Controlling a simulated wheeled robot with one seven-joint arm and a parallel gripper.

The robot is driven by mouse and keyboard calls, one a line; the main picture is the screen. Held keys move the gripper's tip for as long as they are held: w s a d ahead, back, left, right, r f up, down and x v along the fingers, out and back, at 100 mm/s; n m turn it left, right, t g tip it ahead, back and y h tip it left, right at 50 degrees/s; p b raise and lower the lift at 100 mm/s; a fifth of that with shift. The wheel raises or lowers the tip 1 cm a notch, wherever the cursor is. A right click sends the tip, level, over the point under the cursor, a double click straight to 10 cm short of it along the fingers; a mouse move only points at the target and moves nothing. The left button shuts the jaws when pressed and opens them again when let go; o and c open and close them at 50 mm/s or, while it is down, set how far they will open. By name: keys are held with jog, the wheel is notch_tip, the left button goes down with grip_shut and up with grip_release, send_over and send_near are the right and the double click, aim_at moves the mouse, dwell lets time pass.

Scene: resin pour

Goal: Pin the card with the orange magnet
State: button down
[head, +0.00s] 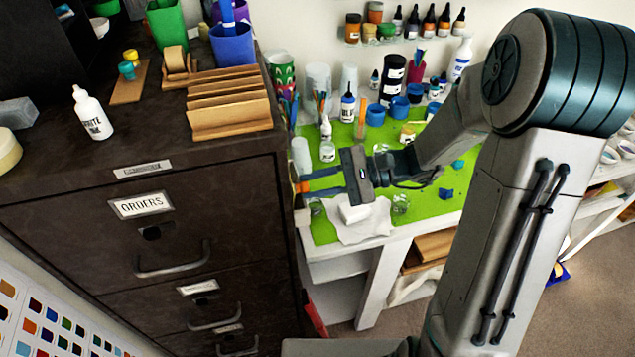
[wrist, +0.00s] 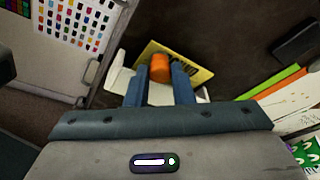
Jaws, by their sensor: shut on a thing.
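The orange magnet (wrist: 160,68) is between the fingertips of my gripper (wrist: 159,82) in the wrist view. My gripper is shut on it. In the head view the gripper (head: 304,187) reaches left to the side of the dark cabinet, and a bit of orange shows at its tips. A yellow card (wrist: 196,72) with faint print lies behind the magnet, against the dark cabinet side, and looks tilted in the wrist view. The magnet and fingers cover part of the card. I cannot tell whether the magnet touches the card.
A dark filing cabinet (head: 225,185) stands at the left. A green mat (head: 432,203) on the white bench holds bottles, cups and jars close to my gripper. A white piece (wrist: 118,82) is beside and below the card. A colour chart (wrist: 75,20) hangs at upper left.

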jog(key=c, duration=0.8)
grip_release()
jog(key=shift+f, duration=0.1)
jog(key=shift+d, duration=0.1)
jog(key=shift+c, duration=0.2)
jog(key=shift+o, duration=0.5)
jog(key=w+d, duration=0.2)
jog(key=d, duration=0.4)
jog(key=shift+d, duration=0.3)
jog(key=shift+s, duration=0.1)
jog(key=s+d+r+n+g+h, duration=0.1)
jog(key=s+n+h, duration=0.4)
jog(key=s+h, duration=0.35)
jog(key=s+d+r+n+t+h, duration=0.4)
jog(key=d+t+h, duration=0.2)
jog(key=d+h, duration=0.1)
jog(key=shift+s+d+r, duration=0.3)
jog(key=shift+d+r, duration=0.05)
jog(key=shift+d, duration=0.15)
